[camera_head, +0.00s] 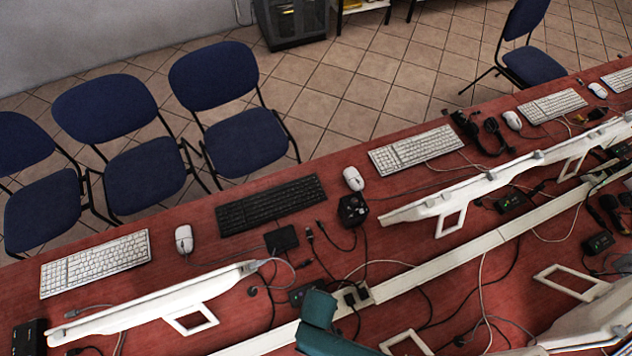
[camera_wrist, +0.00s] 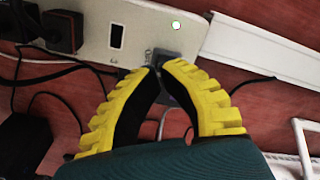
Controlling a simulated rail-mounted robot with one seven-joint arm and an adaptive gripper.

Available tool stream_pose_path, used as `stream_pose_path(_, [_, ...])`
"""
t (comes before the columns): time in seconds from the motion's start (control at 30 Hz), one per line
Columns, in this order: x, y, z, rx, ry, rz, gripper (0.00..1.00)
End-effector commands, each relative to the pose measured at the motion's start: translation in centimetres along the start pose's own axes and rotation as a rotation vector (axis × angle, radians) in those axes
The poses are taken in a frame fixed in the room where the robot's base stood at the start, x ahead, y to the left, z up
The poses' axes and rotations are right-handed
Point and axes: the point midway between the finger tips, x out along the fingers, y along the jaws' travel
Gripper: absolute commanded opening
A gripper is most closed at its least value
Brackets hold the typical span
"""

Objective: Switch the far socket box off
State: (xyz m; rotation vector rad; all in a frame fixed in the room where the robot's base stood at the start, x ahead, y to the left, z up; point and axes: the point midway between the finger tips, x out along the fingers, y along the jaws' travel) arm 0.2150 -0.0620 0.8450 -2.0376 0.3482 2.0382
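In the wrist view a cream socket box (camera_wrist: 95,38) lies at the top, with black plugs (camera_wrist: 62,31) at its left. A dark rectangular slot or switch sits mid-face, and a small greenish-white light (camera_wrist: 176,25) glows near its right end. My gripper (camera_wrist: 158,70) has yellow ribbed fingers with black inner sides. Its tips are together beside the box's lower edge, by a grey part (camera_wrist: 165,57) that they partly cover. Contact cannot be told. In the head view a socket box (camera_head: 355,299) with black plugs lies right of my teal wrist; the fingers are hidden there.
The red desk (camera_head: 330,200) carries keyboards, mice, a headset and loose cables. A white trunking (camera_head: 480,249) runs diagonally along it. White panel frames (camera_head: 160,303) stand as obstacles. Dark cables cross below the box in the wrist view. Blue chairs (camera_head: 245,140) stand beyond the desk.

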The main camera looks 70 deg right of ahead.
Motion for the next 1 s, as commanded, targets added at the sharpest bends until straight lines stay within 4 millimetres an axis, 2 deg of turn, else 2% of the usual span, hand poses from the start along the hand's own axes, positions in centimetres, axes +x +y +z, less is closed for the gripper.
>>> stream_pose_path(1.0, [1.6, 0.0, 0.0, 0.0, 0.001, 0.0, 0.0])
